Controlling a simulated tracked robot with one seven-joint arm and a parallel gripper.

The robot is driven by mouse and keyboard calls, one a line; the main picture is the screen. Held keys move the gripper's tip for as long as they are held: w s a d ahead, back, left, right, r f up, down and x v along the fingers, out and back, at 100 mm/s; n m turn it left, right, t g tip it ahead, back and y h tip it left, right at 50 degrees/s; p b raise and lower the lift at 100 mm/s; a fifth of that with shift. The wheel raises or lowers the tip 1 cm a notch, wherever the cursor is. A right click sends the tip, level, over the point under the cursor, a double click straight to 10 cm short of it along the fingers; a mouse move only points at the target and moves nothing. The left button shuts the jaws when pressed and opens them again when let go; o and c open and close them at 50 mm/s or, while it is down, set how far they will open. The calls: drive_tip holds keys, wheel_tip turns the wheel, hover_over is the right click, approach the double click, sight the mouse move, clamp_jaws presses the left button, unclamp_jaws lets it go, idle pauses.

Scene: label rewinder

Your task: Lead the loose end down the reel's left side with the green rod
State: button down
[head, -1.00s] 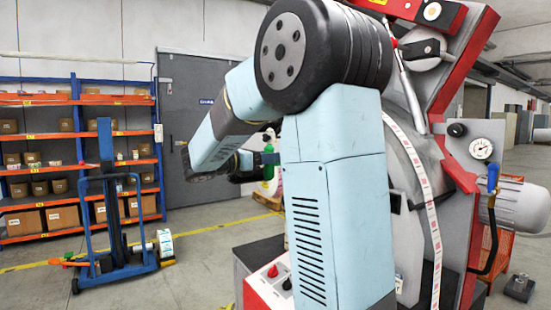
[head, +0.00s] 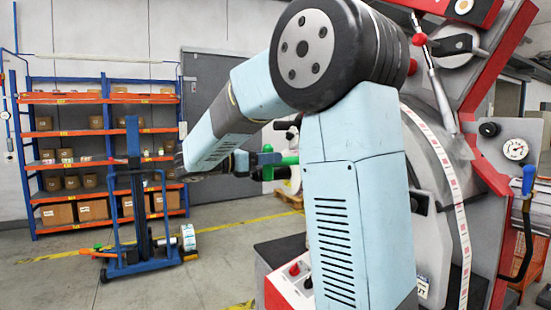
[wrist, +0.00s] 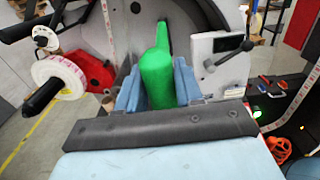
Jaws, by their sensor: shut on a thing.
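My gripper (wrist: 157,88) is shut on the green rod (wrist: 157,75), which stands between its two blue fingers and points away from the wrist. In the head view the rod's green (head: 268,172) shows beyond my arm, partly hidden by it. A white label strip with red marks (head: 452,190) curves down the right of my arm along a large grey round part (head: 425,130). In the wrist view a strip (wrist: 110,30) runs at the left, apart from the rod, and another stretch (wrist: 300,95) shows at the right. I cannot tell which is the loose end.
A small white reel on a black spindle (wrist: 58,85) stands at the left in the wrist view. A black lever (wrist: 232,52) is at the right. The red and grey machine, with its gauge (head: 515,149), fills the head view's right. A blue lift trolley (head: 140,225) stands left.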

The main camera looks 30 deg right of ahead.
drive_tip(key=a, duration=1.3)
drive_tip(key=shift+s+a, duration=0.25)
idle(0.4)
drive_tip(key=shift+w, duration=0.1)
